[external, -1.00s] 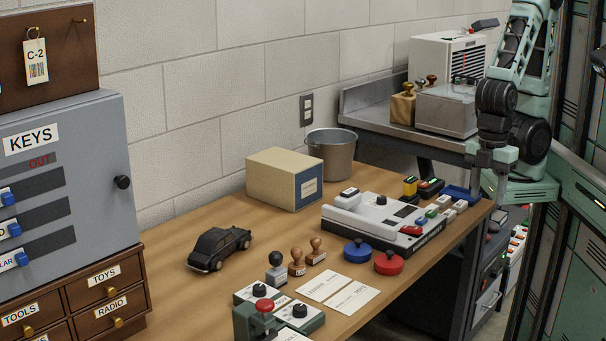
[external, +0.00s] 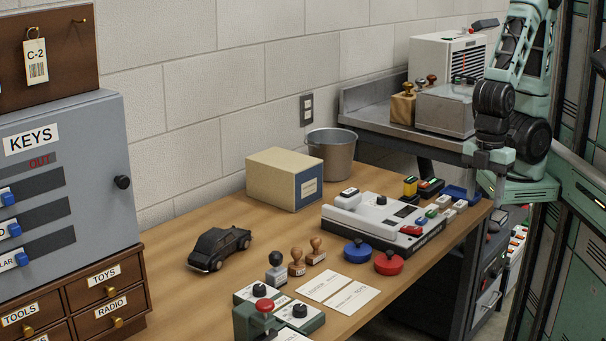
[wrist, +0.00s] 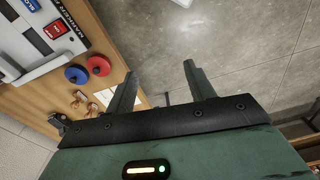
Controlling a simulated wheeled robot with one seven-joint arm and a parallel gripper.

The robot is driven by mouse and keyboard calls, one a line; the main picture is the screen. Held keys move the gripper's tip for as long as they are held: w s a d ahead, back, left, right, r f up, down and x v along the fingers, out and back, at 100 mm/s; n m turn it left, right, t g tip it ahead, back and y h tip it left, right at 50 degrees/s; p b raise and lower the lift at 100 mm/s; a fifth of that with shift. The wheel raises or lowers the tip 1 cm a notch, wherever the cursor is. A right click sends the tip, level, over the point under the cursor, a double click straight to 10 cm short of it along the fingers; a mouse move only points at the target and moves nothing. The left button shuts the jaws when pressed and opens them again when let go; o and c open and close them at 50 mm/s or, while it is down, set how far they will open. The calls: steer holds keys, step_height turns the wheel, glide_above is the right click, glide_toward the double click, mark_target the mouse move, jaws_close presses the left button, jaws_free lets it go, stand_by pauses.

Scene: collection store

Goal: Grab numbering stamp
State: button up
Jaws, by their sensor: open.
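Several stamps stand on the wooden desk in the external view. A grey stamp with a black knob (external: 275,270) stands beside two wooden-handled stamps (external: 297,264); I cannot tell for certain which one is the numbering stamp. In the wrist view the wooden stamps (wrist: 78,101) show left of my fingers, with a dark stamp (wrist: 57,121) near the left end of my gripper housing. My gripper (wrist: 159,69) is open and empty, over the grey floor beyond the desk edge.
Blue (external: 358,251) and red (external: 388,262) round pads, paper cards (external: 338,291), a white console (external: 378,224), a toy car (external: 219,248), a box (external: 284,179) and a bucket (external: 331,154) occupy the desk (external: 200,306). Green button boxes (external: 300,318) stand in front of the stamps.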

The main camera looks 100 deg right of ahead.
steer(key=w+d+f+t+y, duration=0.1)
steer(key=w+f, duration=0.2)
steer(key=w, duration=0.3)
steer(key=w+d+f+t+y+p, duration=0.1)
steer(key=w+f+t, duration=0.1)
steer(key=w, duration=0.4)
steer(key=w+d+f+t+y, duration=0.1)
steer(key=w+f, duration=0.2)
steer(key=w, duration=0.3)
steer(key=m+t+y+p, duration=0.2)
steer(key=m+t, duration=0.1)
steer(key=t, duration=0.5)
glide_toward(281, 257)
steer(key=shift+h, duration=0.4)
steer(key=p+x, duration=0.1)
steer(key=x, duration=0.1)
steer(key=p+x, duration=0.1)
steer(key=x, duration=0.1)
steer(key=shift+d+f, duration=0.1)
steer(key=shift+f, duration=0.3)
steer(key=shift+d+p+x, duration=0.15)
steer(key=shift+p+x, duration=0.3)
steer(key=shift+x, duration=0.95)
steer(key=shift+d+p+x, duration=0.1)
steer(key=shift+p+x, duration=0.35)
steer(key=shift+x, duration=0.9)
steer(key=shift+w, duration=0.1)
steer(key=shift+c, duration=0.3)
steer(key=c, duration=1.1)
steer(key=shift+r, duration=0.1)
